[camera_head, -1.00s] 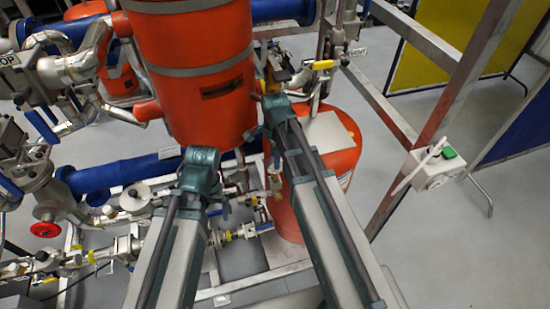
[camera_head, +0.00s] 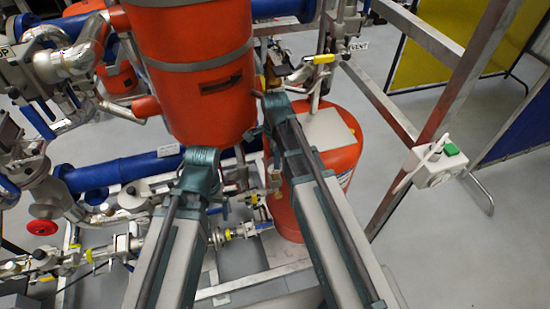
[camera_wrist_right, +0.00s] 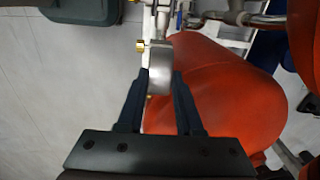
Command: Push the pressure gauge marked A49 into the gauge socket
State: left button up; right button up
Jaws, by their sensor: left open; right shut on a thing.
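In the right wrist view, my right gripper (camera_wrist_right: 160,82) is shut on a round silver-grey pressure gauge (camera_wrist_right: 158,60), seen edge-on between the fingertips. Its face is turned away, so no A49 mark can be read. A small brass fitting (camera_wrist_right: 140,46) shows at the left of the gauge. Silver pipework shows just above it, and I cannot tell whether they touch. I cannot pick out the gauge socket. In the head view, both arms reach forward, and their links and the orange vessel hide the grippers and the gauge. My left gripper cannot be made out.
A large orange vessel (camera_head: 195,75) stands ahead of my arms. Pipes and valves, one with a red handwheel (camera_head: 42,228), crowd the left. A steel frame post (camera_head: 445,110) carries a box with a green button (camera_head: 451,150).

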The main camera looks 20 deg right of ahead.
jog(key=shift+f+b, duration=0.6)
jog(key=shift+f, duration=0.15)
jog(key=shift+f+b, duration=0.3)
jog(key=shift+b, duration=0.05)
dwell(0.3)
jog(key=o, duration=1.4)
jog(key=shift+r, duration=0.15)
notch_tip(320, 180, up, 7)
jog(key=p, duration=0.7)
jog(key=shift+r+p, duration=0.2)
jog(key=shift+p, duration=0.15)
jog(key=shift+f, duration=0.25)
